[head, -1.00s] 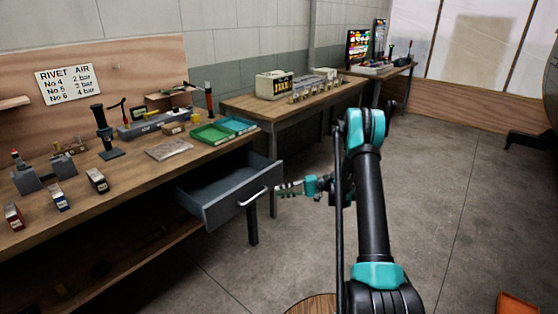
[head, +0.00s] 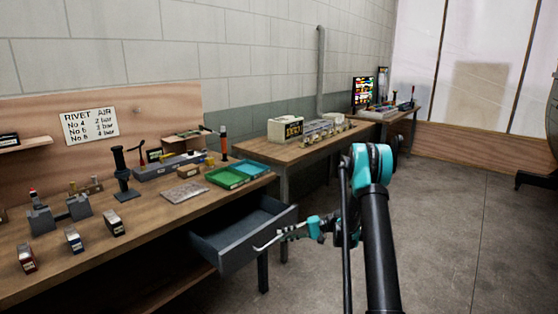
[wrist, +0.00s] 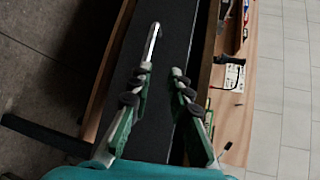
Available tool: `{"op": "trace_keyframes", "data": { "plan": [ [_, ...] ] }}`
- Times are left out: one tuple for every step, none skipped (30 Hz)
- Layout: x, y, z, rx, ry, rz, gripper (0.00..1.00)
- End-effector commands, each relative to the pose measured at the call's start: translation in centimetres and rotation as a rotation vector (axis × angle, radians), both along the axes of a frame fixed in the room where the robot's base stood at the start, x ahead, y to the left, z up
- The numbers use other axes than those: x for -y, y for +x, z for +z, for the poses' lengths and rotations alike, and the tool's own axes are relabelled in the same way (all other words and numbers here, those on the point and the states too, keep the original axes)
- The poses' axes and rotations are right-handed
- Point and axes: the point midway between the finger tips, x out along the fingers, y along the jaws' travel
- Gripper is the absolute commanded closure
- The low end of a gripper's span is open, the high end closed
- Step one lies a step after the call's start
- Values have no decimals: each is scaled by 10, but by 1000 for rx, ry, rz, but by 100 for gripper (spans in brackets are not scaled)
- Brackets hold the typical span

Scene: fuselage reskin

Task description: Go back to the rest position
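My gripper (head: 283,236) is at the front of the open grey drawer (head: 225,254), close to the right end of its pale bar handle (head: 262,245). In the wrist view my gripper (wrist: 161,74) has its two fingers apart, with nothing held between them. The handle (wrist: 152,42) shows just beyond the left fingertip there. Whether that finger touches the handle I cannot tell. The drawer's dark face (wrist: 182,30) lies behind the fingers. My arm stays stretched out in front of the drawer.
The workbench (head: 150,222) carries green and teal trays (head: 228,177), a black stand (head: 122,175) and several small boxes. A second table (head: 260,150) holds a cream box (head: 285,129). A far table (head: 400,116) has a lit screen (head: 363,91). Open concrete floor (head: 450,220) lies to the right.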

Motion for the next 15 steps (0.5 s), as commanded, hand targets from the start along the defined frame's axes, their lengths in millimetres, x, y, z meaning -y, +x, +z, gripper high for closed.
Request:
{"op": "trace_keyframes", "data": {
  "plan": [
    [-1, -3, 5, 1, -17, -5, 81],
    [-1, -4, 7, 3, -29, -9, 81],
    [-1, -7, 10, 4, -45, -14, 81],
    [-1, -9, 13, 5, -60, -18, 81],
    [-1, -11, 15, 7, -76, -21, 81],
    [-1, -14, 20, 10, -99, -28, 81],
    [-1, -18, 23, 12, -118, -34, 81],
    [0, -21, 27, 15, -140, -39, 81],
    [0, -27, 32, 19, -172, -46, 81],
    [1, -32, 35, 23, -196, -53, 81],
    [2, -37, 39, 27, -221, -59, 81],
    [3, -44, 43, 33, -256, -67, 81],
    [5, -49, 46, 38, -281, -73, 81],
    [6, -55, 49, 43, -307, -79, 81],
    [8, -62, 53, 50, -340, -87, 81]
  ]
}}
